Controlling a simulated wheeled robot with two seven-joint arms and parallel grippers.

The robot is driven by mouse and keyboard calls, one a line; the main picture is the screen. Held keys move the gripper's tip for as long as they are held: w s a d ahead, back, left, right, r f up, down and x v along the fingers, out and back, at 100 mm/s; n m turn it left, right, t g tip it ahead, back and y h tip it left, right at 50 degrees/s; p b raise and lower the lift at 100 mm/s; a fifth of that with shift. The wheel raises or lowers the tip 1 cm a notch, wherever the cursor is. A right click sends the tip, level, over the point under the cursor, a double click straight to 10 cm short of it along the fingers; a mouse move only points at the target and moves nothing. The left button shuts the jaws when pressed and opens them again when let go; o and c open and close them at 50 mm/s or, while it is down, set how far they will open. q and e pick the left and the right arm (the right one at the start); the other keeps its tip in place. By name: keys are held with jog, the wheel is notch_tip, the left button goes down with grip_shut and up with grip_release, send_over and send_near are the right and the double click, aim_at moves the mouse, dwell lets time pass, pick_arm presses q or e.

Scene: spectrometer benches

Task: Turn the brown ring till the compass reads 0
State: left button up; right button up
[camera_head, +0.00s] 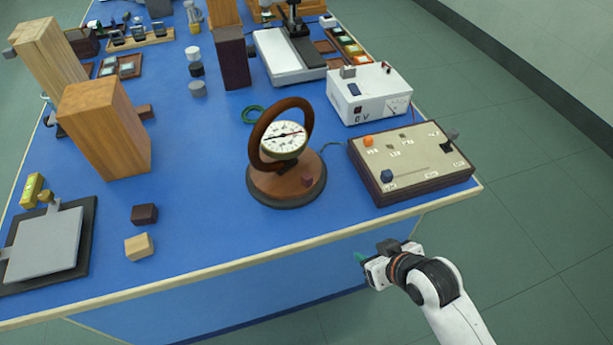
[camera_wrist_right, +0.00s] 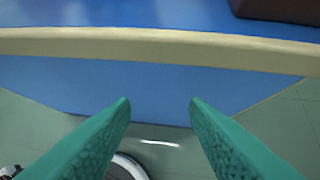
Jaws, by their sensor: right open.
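The brown ring (camera_head: 256,146) stands upright on a round wooden base (camera_head: 273,189) near the front edge of the blue bench in the head view. The compass (camera_head: 284,138), a white dial with a dark needle, sits inside the ring. The dial reading is too small to tell. My right gripper (camera_head: 362,262) is in front of the bench edge, to the right of and nearer than the ring, apart from it. In the right wrist view its green fingers (camera_wrist_right: 160,103) are spread with nothing between them. My left gripper is not in view.
A beige control box (camera_head: 417,174) stands right of the compass, with a white meter box (camera_head: 368,101) behind it. The bench's pale edge (camera_head: 230,264) lies between my right gripper and the ring. Wooden blocks (camera_head: 104,130) and a grey plate (camera_head: 45,244) are at the left.

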aim_at(310, 177)
jog(key=w+a+r+n+t+y, duration=0.1)
jog(key=w+a+r+n+y, duration=0.1)
jog(key=w+a+r+y, duration=0.3)
jog(key=w+a+r+n+t+y, duration=0.1)
jog(key=w+r+n, duration=0.15)
jog(key=r, duration=0.45)
jog(key=x, duration=1.2)
jog(key=shift+w+f, duration=0.1)
grip_shut()
